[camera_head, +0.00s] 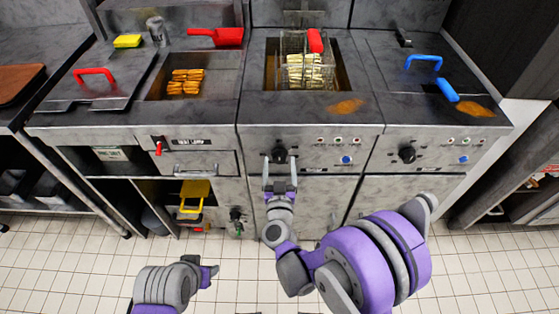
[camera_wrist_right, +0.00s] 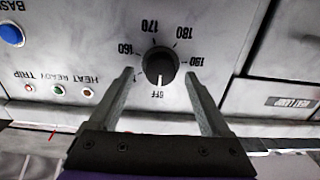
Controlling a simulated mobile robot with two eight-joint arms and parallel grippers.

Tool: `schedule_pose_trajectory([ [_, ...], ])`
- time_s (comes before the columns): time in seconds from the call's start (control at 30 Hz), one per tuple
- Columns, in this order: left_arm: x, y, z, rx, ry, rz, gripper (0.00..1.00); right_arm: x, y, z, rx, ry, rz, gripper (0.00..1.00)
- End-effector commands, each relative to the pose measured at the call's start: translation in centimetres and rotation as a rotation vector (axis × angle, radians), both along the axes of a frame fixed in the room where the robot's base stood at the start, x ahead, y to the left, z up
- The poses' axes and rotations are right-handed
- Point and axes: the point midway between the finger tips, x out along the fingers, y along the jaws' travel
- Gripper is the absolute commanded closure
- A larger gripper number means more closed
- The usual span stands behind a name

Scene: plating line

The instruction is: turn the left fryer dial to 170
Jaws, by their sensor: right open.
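The left fryer dial (camera_head: 279,155) is a round black knob on the front panel of the middle fryer. In the right wrist view, the dial (camera_wrist_right: 159,65) is upside down, and its white mark points at OFF, opposite the 170 print. My right gripper (camera_head: 280,167) is open in front of the dial. In the right wrist view, its fingertips (camera_wrist_right: 159,75) stand on either side of the knob with a gap on both sides; I see no contact.
The right fryer dial (camera_head: 407,155) and blue buttons (camera_head: 346,160) are on the same panel row. A fryer basket (camera_head: 291,45) with pale fries is above. A yellow-handled item (camera_head: 194,196) sits in the open cabinet. The tiled floor (camera_head: 60,260) is clear.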

Motion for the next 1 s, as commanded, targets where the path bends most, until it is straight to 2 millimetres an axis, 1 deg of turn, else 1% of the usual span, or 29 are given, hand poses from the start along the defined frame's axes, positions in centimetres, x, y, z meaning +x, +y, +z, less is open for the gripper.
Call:
schedule_pose_trajectory([
  [0.03, -0.01, 0.00, 0.04, 0.000, 0.000, 0.000, 0.50, 0.58, -0.04, 0.00, 0.000, 0.000, -0.001, 0.18],
  [0.17, -0.01, 0.00, 0.07, 0.000, 0.000, 0.000, 0.50, 1.35, 0.01, -0.02, 0.001, 0.000, 0.000, 0.18],
  [0.43, -0.01, 0.00, 0.06, 0.000, 0.000, 0.000, 0.50, 1.50, 0.02, -0.02, 0.001, 0.001, 0.001, 0.18],
  [0.47, -0.01, 0.00, 0.06, 0.000, 0.000, 0.000, 0.50, 1.49, 0.01, -0.02, 0.001, 0.000, 0.001, 0.20],
  [0.6, -0.01, 0.00, 0.06, 0.000, 0.000, 0.000, 0.50, 1.48, 0.01, -0.01, 0.001, 0.000, 0.001, 0.45],
  [0.87, -0.01, 0.00, 0.06, 0.000, 0.000, 0.000, 0.50, 1.50, 0.01, -0.01, 0.001, 0.000, 0.001, 0.92],
  [0.9, -0.01, 0.00, 0.06, 0.000, 0.000, 0.000, 0.50, 1.51, 0.01, 0.00, 0.001, 0.000, 0.001, 0.99],
  [1.0, -0.01, 0.00, 0.06, 0.000, 0.000, 0.000, 0.50, 1.52, 0.01, 0.00, 0.001, 0.000, 0.000, 1.00],
])
